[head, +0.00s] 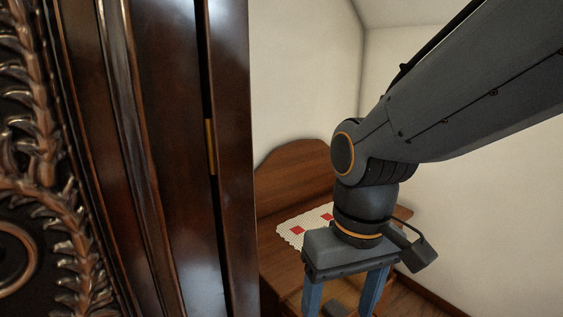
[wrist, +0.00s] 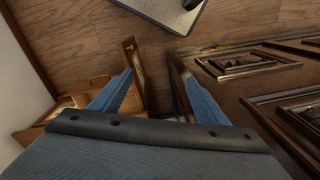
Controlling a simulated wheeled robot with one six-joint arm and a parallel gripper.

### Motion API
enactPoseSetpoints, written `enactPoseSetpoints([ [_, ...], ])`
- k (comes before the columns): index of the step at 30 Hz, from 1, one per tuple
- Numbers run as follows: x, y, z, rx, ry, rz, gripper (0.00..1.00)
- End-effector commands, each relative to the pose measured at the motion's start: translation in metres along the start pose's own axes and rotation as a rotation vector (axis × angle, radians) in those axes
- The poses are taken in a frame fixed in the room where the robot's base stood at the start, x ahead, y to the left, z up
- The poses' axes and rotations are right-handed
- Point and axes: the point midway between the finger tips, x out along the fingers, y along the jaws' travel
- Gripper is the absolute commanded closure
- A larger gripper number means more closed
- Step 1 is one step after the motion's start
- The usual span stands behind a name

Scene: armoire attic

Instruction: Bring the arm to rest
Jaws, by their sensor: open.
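My arm reaches in from the upper right of the head view and bends down at its wrist. My gripper (head: 343,303) points down, with its two blue fingers spread apart. In the wrist view the gripper (wrist: 156,76) is open, with nothing held between its fingers. The lower ends of the fingers are cut off by the bottom edge of the head view. A dark carved armoire (head: 165,150) fills the left of the head view, and its panelled wood (wrist: 250,65) shows at the right of the wrist view, close to the right finger.
A brown wooden piece of furniture (head: 283,248) with a tall back stands behind my gripper against the wall. A white cloth (head: 290,232) with red squares lies on it. Plank floor (wrist: 85,42) shows in the wrist view. Pale walls (head: 490,220) stand behind and right.

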Motion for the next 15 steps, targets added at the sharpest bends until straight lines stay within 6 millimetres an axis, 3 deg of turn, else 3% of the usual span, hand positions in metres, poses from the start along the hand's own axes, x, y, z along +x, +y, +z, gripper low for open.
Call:
enactPoseSetpoints([
  [15, -0.028, 0.015, 0.002, 0.060, -0.002, 0.012, 0.31],
])
